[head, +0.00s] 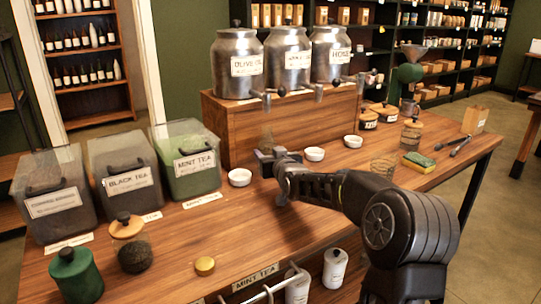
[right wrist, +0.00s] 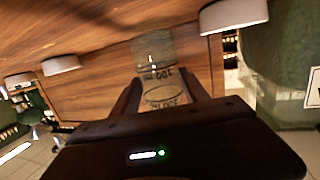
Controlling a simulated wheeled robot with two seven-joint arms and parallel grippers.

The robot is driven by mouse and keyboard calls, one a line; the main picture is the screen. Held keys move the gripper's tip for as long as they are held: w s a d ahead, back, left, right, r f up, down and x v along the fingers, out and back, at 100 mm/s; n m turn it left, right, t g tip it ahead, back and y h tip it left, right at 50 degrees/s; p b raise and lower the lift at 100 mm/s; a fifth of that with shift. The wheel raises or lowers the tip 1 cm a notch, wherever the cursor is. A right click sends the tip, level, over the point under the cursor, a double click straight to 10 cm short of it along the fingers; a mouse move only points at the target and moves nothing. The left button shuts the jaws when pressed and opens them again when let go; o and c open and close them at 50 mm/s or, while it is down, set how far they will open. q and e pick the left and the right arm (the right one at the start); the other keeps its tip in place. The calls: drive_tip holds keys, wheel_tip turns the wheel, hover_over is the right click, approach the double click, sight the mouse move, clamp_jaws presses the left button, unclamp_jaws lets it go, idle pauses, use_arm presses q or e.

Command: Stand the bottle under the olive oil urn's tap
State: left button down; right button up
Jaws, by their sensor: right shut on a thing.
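The olive oil urn (head: 237,62) is a steel drum at the left of three on the wooden stand, and its label is readable. Its tap (head: 265,96) sticks out over the stand's front edge. My right gripper (head: 267,156) is in front of the stand, below that tap. It is shut on a clear glass bottle (head: 266,137), which shows faintly against the wood. In the right wrist view the bottle (right wrist: 154,72) sits between both fingers with its volume marks visible. I cannot tell whether its base touches the table. My left gripper is not in view.
The mint tea bin (head: 190,160) is left of the gripper. A glass beaker (head: 383,165) and a sponge (head: 418,162) are to the right.

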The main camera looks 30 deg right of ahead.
drive_tip(key=shift+b, duration=0.35)
idle(0.6)
drive_tip(key=shift+f+b, duration=0.45)
drive_tip(key=shift+b, duration=0.15)
idle(0.5)
drive_tip(key=o, duration=1.2)
drive_tip(key=shift+f, duration=0.1)
drive_tip(key=shift+o, duration=0.7)
drive_tip(key=shift+o, duration=0.2)
drive_tip(key=shift+f, duration=0.1)
